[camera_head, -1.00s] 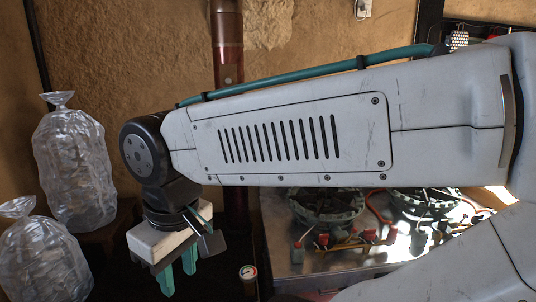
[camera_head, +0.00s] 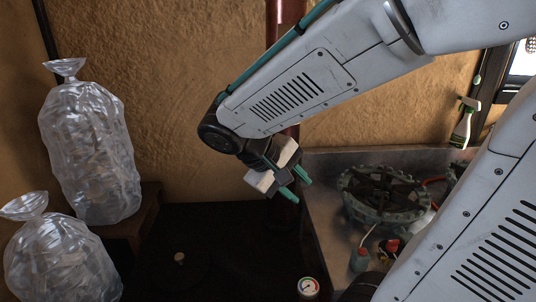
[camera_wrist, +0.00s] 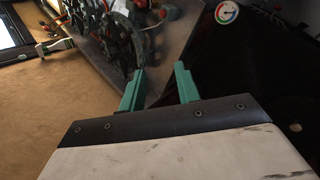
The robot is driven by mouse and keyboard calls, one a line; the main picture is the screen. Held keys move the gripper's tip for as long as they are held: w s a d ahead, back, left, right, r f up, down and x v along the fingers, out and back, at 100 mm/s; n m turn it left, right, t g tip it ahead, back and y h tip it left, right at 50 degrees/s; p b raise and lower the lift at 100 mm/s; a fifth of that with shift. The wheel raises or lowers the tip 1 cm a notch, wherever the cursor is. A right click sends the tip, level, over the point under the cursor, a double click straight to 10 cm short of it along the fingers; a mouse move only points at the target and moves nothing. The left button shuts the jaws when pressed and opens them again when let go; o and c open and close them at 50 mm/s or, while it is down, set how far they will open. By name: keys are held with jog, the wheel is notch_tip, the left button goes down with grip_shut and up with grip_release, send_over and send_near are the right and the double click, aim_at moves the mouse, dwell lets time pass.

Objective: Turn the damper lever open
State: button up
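A dark red stove pipe (camera_head: 284,14) runs up the clay wall in the head view, largely covered by my arm and wrist. I cannot make out a damper lever in either current view; any lever on the covered part of the pipe is hidden. My gripper (camera_head: 297,185) is in front of the lower pipe, pointing down and right. In the wrist view its two teal fingers (camera_wrist: 159,82) stand apart with nothing between them. Whether the fingers touch the pipe cannot be told.
A black stove top (camera_head: 215,225) carries a small knob (camera_head: 180,258) and a round gauge (camera_head: 308,288). Several things crowd the metal bench (camera_head: 325,205), including a green-grey ring-shaped part (camera_head: 385,215). Two filled clear bags (camera_head: 90,155) stand at left. A spray bottle (camera_head: 465,122) is at right.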

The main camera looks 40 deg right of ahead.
jog(key=w+f+n+t+h, duration=0.15)
jog(key=w+h, duration=0.25)
jog(key=w, duration=0.5)
jog(key=w+f+n+t+h, duration=0.1)
jog(key=w+n+t+h, duration=0.2)
jog(key=w, duration=0.6)
jog(key=w+d+f+h, duration=0.1)
jog(key=d, duration=0.7)
jog(key=shift+w+d+f+m, duration=0.15)
jog(key=shift+w+m, duration=0.2)
jog(key=shift+w, duration=0.05)
grip_shut()
